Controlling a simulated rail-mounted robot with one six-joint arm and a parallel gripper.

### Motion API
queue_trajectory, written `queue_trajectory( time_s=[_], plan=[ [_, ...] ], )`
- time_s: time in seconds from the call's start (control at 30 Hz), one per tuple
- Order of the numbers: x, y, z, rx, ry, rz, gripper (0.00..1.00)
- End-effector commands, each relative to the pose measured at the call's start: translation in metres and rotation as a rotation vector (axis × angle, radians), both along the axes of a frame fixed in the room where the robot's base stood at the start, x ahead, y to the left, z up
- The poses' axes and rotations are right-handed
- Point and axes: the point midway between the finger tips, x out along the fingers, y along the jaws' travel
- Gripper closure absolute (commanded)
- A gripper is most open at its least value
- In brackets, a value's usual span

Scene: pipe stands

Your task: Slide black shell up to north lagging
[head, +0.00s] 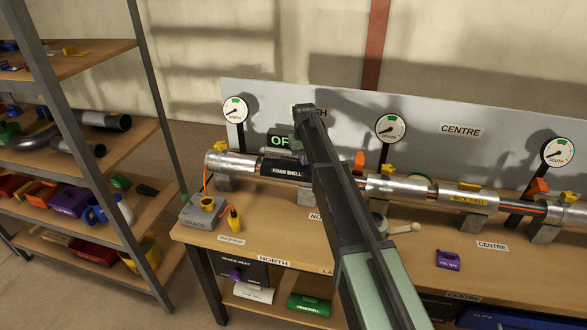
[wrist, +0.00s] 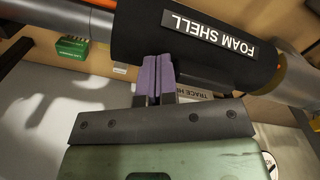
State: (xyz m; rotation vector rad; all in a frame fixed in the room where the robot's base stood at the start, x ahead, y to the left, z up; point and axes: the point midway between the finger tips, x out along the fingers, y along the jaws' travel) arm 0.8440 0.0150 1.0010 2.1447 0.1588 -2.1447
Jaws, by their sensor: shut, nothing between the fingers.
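The black foam shell (head: 287,170) sits on the pipe at the north stand, its right part hidden behind my arm in the head view. The silver lagging (head: 230,163) is at its left; I see no clear gap between them. In the wrist view, turned upside down, the black shell (wrist: 200,45) spans the top and its right end meets silver lagging (wrist: 292,75). My gripper (wrist: 159,62) is shut and empty, its purple fingertips at the shell's lower edge; whether they touch it I cannot tell. In the head view the fingertips are hidden by my arm.
A gauge (head: 236,110) stands behind the north end and another gauge (head: 390,128) at the centre. A shelf rack (head: 108,47) is at the left.

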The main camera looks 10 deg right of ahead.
Motion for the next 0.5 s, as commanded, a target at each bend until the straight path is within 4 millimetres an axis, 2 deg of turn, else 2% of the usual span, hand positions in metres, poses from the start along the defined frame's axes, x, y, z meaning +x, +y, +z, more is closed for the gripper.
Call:
queue_trajectory(
  time_s=[0.5],
  plan=[
    [0.006, 0.015, 0.0, 0.0, 0.0, 0.001, 1.0]
  ],
)
